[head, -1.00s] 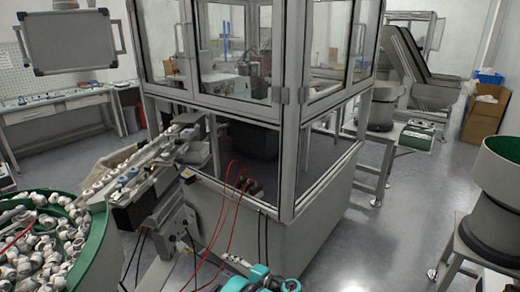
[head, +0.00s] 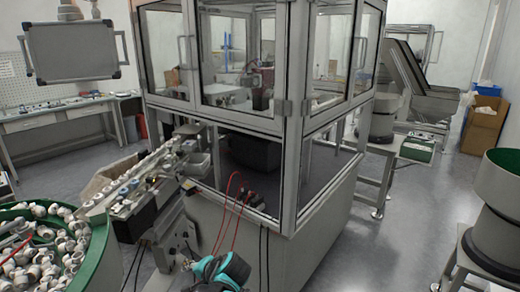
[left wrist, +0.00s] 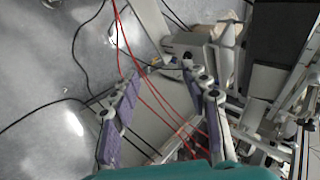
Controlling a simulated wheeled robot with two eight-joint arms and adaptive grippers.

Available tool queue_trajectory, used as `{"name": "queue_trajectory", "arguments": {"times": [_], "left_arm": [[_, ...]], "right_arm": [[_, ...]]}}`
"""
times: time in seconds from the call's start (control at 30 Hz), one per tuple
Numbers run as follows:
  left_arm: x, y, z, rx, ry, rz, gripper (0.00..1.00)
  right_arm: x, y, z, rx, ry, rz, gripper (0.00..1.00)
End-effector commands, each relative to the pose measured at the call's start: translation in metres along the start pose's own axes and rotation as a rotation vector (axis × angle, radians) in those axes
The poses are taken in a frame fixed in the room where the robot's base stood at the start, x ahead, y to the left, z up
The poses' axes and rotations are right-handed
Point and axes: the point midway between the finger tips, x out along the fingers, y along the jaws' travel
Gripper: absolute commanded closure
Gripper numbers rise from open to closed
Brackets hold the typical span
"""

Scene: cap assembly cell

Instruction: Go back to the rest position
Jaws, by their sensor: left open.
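My left gripper (head: 222,270) shows at the bottom edge of the head view, its teal and dark body in front of the machine's base. In the left wrist view my left gripper (left wrist: 163,82) is open, with its two purple-padded fingers apart. I see nothing held between the fingers. Red cables pass behind them in that view. My right gripper is in neither view.
A glass-walled machine cell (head: 290,165) fills the middle. A feed track (head: 140,180) runs from it to a green bowl (head: 95,250) of white caps at lower left. Red cables (head: 228,215) hang close to my left gripper. Grey floor (head: 400,240) is clear at right.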

Motion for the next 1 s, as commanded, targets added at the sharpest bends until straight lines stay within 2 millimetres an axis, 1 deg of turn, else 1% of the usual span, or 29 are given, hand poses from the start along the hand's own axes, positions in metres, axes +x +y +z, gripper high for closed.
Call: {"name": "queue_trajectory", "arguments": {"times": [0.03, 0.13, 0.23, 0.4, 0.5, 0.6, 0.7, 0.8, 1.0], "left_arm": [[-0.011, -0.003, 0.018, -0.044, 0.014, 0.044, 0.54], [-0.031, -0.001, 0.048, -0.140, 0.049, 0.137, 0.54], [-0.051, 0.006, 0.076, -0.244, 0.085, 0.226, 0.54], [-0.084, 0.028, 0.120, -0.434, 0.148, 0.369, 0.54], [-0.100, 0.043, 0.139, -0.541, 0.181, 0.439, 0.54], [-0.111, 0.057, 0.152, -0.631, 0.208, 0.494, 0.54], [-0.117, 0.065, 0.160, -0.691, 0.227, 0.529, 0.54], [-0.120, 0.070, 0.163, -0.722, 0.237, 0.548, 0.54], [-0.121, 0.071, 0.163, -0.731, 0.240, 0.552, 0.54]], "right_arm": [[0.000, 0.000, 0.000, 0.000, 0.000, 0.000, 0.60], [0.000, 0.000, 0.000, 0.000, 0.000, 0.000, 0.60], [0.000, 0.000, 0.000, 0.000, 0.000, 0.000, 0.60], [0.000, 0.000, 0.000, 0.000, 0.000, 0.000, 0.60], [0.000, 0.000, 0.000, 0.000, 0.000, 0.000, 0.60], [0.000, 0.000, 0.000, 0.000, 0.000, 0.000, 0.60], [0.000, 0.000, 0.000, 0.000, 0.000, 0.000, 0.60], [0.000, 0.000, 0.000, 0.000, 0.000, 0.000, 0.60], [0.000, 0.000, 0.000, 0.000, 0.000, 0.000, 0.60]]}}
